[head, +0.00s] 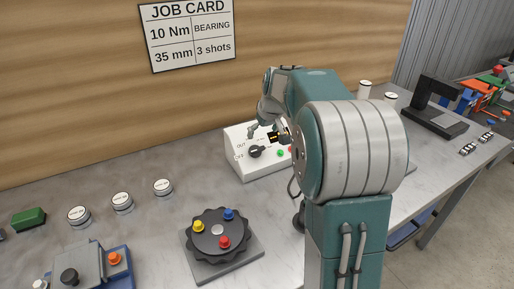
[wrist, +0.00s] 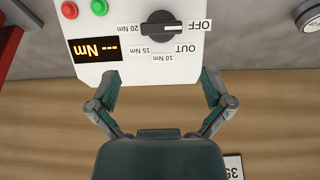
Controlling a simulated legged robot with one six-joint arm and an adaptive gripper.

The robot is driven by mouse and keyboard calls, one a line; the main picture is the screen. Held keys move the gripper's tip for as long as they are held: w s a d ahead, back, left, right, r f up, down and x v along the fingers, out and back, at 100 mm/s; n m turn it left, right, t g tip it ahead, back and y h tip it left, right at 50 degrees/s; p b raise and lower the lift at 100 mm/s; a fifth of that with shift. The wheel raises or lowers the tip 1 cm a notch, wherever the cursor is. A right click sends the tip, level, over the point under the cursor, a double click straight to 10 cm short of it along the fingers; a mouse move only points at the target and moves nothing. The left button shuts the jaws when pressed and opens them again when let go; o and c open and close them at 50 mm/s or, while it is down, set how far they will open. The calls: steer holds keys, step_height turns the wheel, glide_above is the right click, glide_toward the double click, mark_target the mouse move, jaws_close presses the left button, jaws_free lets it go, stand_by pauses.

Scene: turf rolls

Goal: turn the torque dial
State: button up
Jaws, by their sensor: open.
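The torque dial (wrist: 161,24) is a black knob on a white control box (wrist: 90,42). Labels OFF, OUT, 10 Nm, 15 Nm and 20 Nm surround it, upside down in the wrist view. Its white mark points toward OFF. The box display (wrist: 97,50) shows dashes and "Nm". In the head view the dial (head: 256,152) is on the box front, left of my arm. My gripper (wrist: 161,86) is open and empty, its fingers spread apart, with the dial beyond the fingertips and roughly centred between them. In the head view my arm partly hides the box.
A job card (head: 190,35) on the wooden wall reads 10 Nm, bearing, 35 mm, 3 shots. Red (wrist: 70,10) and green (wrist: 99,7) buttons sit beside the dial. A black turntable (head: 218,235) with coloured knobs stands in front. White round containers (head: 122,202) stand left.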

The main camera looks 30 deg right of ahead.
mark_target(257, 150)
steer(key=x, duration=0.8)
steer(key=shift+w+a+f, duration=0.1)
steer(key=shift+w+f, duration=0.05)
steer(key=shift+f, duration=0.1)
steer(key=c, duration=1)
